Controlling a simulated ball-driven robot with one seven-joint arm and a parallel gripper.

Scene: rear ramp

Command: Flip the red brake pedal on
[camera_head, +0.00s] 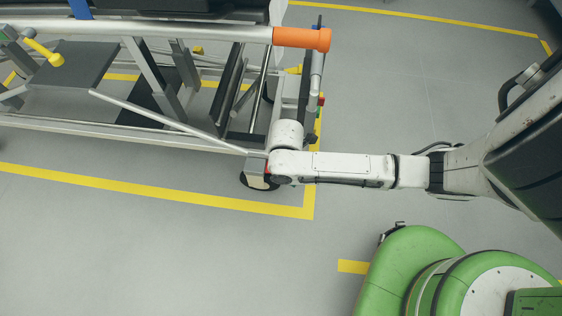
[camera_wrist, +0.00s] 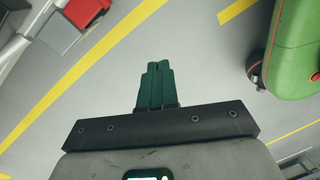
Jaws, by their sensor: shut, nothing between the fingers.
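The red brake pedal (camera_wrist: 84,12) shows at the upper left of the wrist view, beside a pale grey metal part. It is cut by the top edge of that view. My gripper (camera_wrist: 158,66) has dark green fingers pressed together with nothing between them. They point over bare floor, to the right of the pedal and apart from it in the picture. In the head view my arm reaches left to the trolley's lower right corner, and its end hides the fingers. Only a sliver of red (camera_head: 268,168) shows there beside my arm's end, and I cannot tell whether it is the pedal.
A metal-framed trolley (camera_head: 190,134) with an orange handle end (camera_head: 302,38) fills the upper left of the head view. A dark caster wheel (camera_head: 258,181) is under its corner. Yellow lines (camera_head: 160,190) mark the grey floor, which is open below the trolley.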

